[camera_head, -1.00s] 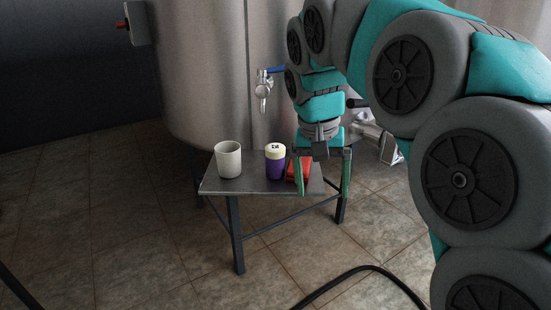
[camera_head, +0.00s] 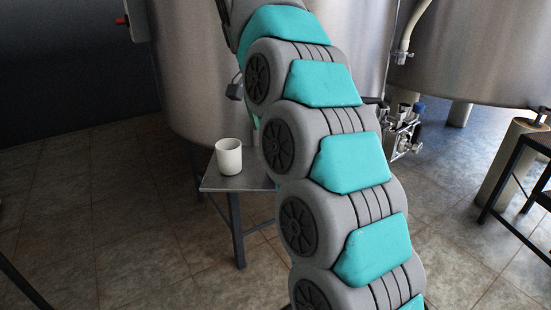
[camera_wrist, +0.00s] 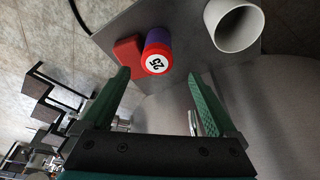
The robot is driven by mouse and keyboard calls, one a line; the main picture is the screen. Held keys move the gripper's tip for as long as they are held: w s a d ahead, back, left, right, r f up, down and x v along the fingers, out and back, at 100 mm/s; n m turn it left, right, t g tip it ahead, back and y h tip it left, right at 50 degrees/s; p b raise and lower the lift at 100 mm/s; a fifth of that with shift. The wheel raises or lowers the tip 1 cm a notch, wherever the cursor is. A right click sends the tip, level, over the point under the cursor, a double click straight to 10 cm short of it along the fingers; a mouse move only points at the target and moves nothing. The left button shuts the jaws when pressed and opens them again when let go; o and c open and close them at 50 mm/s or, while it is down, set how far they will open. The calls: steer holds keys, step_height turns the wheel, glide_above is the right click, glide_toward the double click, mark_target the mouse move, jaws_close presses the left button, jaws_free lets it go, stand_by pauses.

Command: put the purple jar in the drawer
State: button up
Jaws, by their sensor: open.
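The purple jar (camera_wrist: 157,38) stands on a small metal table (camera_wrist: 105,35) in the wrist view, its round lid marked with a number facing the camera. In the head view my arm hides the jar. My gripper (camera_wrist: 160,77) is open and empty. The jar lies beyond the fingertips and between the two fingers in the picture, apart from both. I cannot make out a drawer in these frames.
A red box (camera_wrist: 127,52) sits close beside the jar, near one fingertip. A white cup (camera_head: 229,157) stands on the same table, on the jar's other side. A steel tank (camera_head: 185,80) rises behind the table. A dark table (camera_head: 530,165) stands far right.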

steer(key=shift+s+x, duration=0.15)
steer(key=shift+x, duration=1.6)
steer(key=shift+s+x, duration=0.15)
steer(key=shift+x, duration=1.6)
jaws_close()
steer(key=shift+r, duration=0.1)
